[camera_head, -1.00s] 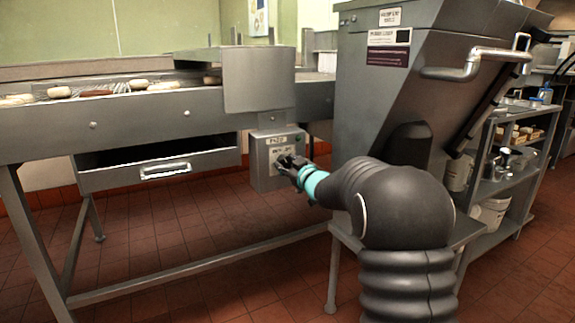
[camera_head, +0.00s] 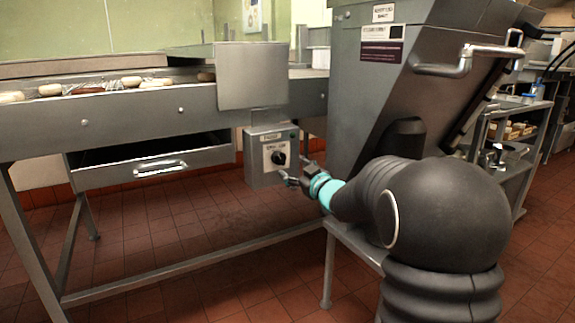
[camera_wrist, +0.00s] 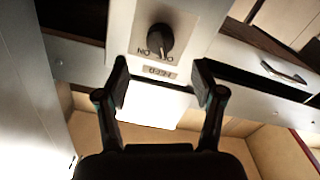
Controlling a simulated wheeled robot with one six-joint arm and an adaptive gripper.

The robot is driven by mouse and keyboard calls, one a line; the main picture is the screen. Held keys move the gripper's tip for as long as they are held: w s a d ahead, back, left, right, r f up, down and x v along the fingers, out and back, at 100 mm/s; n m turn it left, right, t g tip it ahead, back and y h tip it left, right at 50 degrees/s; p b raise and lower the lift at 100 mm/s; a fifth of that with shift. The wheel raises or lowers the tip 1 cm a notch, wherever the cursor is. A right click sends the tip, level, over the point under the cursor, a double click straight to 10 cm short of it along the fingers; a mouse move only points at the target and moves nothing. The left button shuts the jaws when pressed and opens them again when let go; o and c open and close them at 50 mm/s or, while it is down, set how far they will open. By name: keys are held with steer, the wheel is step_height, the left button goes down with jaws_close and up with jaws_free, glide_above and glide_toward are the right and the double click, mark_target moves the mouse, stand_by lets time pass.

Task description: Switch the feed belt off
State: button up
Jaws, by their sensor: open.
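The feed belt's control box (camera_head: 265,155) hangs under the belt frame. A black rotary knob (camera_head: 278,158) sits on a pale plate on its front. In the wrist view the knob (camera_wrist: 158,40) appears above the fingers, with ON and OFF lettering beside it and a FEED label (camera_wrist: 158,72), all turned over.
The belt (camera_head: 110,88) carries several pale rounded pieces. A drawer (camera_head: 150,165) stands partly open left of the box. A large grey hopper (camera_head: 375,90) stands close on the right, beside my arm. The floor below the box is clear.

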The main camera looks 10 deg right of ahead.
steer(key=v, duration=0.3)
steer(key=shift+s+d, duration=0.1)
steer(key=shift+s, duration=0.05)
